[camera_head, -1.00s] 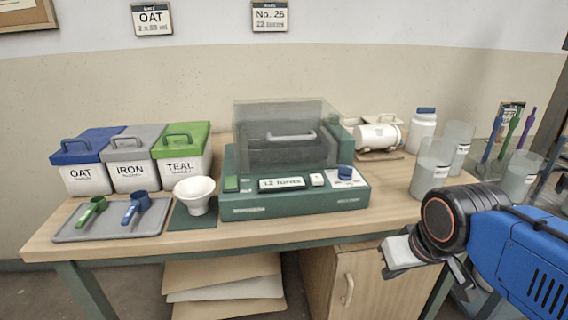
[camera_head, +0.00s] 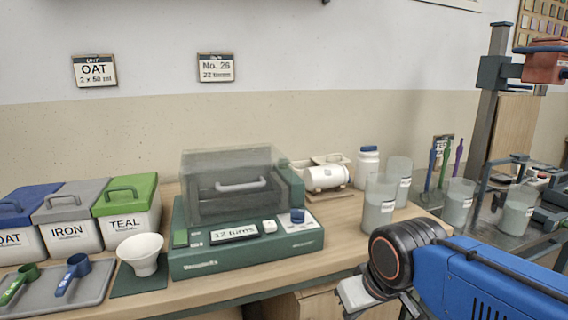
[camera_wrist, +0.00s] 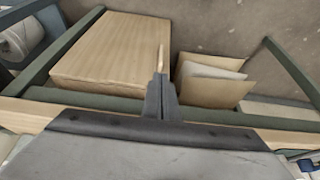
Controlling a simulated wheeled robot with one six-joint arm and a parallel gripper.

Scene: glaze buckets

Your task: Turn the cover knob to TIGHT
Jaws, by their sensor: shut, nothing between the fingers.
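The green machine (camera_head: 192,264) stands on the table with a clear cover over its top. The blue cover knob (camera_head: 297,216) is on a white label plate at the right of its front panel; the lettering and the knob's setting are too small to read. A display (camera_head: 234,233) on the panel reads 12 turns. In the wrist view my gripper (camera_wrist: 161,85) is shut and empty, its fingers together above the floor in front of the table. In the head view my arm is at lower right, in front of the table edge and away from the knob.
Clear beakers (camera_head: 379,206) stand right of the machine, close behind my arm. A white bowl (camera_head: 141,253), a grey scoop tray (camera_head: 86,288) and lidded buckets (camera_head: 127,212) are on the left. A wooden cabinet (camera_wrist: 115,48) stands under the table.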

